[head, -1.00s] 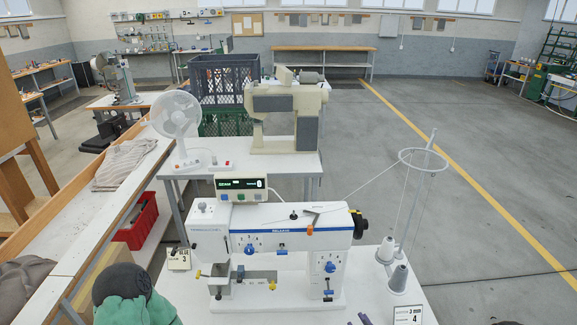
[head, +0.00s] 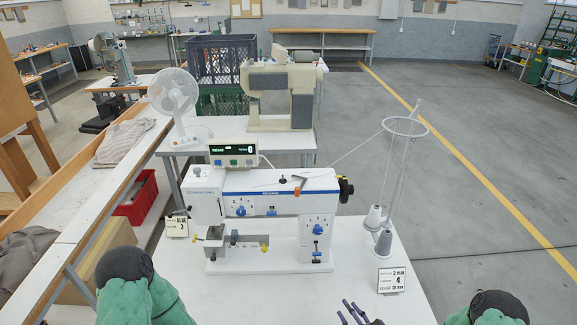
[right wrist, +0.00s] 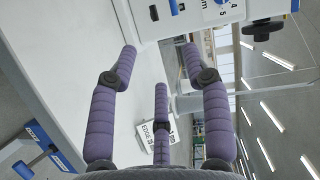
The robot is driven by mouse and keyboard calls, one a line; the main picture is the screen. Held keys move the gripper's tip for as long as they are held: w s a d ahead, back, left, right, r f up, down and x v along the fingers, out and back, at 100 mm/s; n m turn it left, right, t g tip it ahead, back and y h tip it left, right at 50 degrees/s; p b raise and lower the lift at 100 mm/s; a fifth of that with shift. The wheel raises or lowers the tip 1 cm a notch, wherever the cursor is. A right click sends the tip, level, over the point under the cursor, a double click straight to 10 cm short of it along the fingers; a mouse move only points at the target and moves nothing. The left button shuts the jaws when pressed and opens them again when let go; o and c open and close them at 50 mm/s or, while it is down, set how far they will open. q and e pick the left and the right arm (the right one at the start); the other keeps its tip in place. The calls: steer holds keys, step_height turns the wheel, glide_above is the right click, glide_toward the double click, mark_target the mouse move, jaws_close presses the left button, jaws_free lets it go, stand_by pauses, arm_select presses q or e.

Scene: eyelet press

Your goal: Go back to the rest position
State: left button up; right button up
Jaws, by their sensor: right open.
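The white eyelet press (head: 270,205), with blue knobs and a lit display box (head: 233,153) above it, stands on the white table (head: 235,300). My right gripper (head: 350,309) shows at the bottom edge of the head view, in front of the press and apart from it. In the right wrist view its purple fingers (right wrist: 160,68) are spread open with nothing between them. The press (right wrist: 200,15) shows beyond the fingertips there. My left gripper is outside both views; only part of my left arm shows at the lower left.
A thread stand (head: 400,165) with grey cones (head: 383,243) is right of the press. A sign card (head: 391,280) stands at the table's right side, another card (head: 177,227) left of the press. A fan (head: 174,95) stands behind.

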steer(key=s+a+f+n+g+h+b, duration=0.1)
steer(key=s+a+f+n+g+b, duration=0.2)
steer(key=f, duration=0.5)
steer(key=s+a+f+n+g+h+b, duration=0.1)
steer(key=s+a+f+g+b, duration=0.15)
steer(key=s+f+g, duration=0.35)
steer(key=s+a+f+n+g+b, duration=0.1)
steer(key=s+a+f+n+g, duration=0.1)
steer(key=s, duration=0.4)
steer(key=s+a+f+n+g+b, duration=0.2)
steer(key=s+f+g, duration=0.2)
steer(key=s, duration=0.3)
steer(key=shift+s+h, duration=0.2)
steer(key=shift+h, duration=0.2)
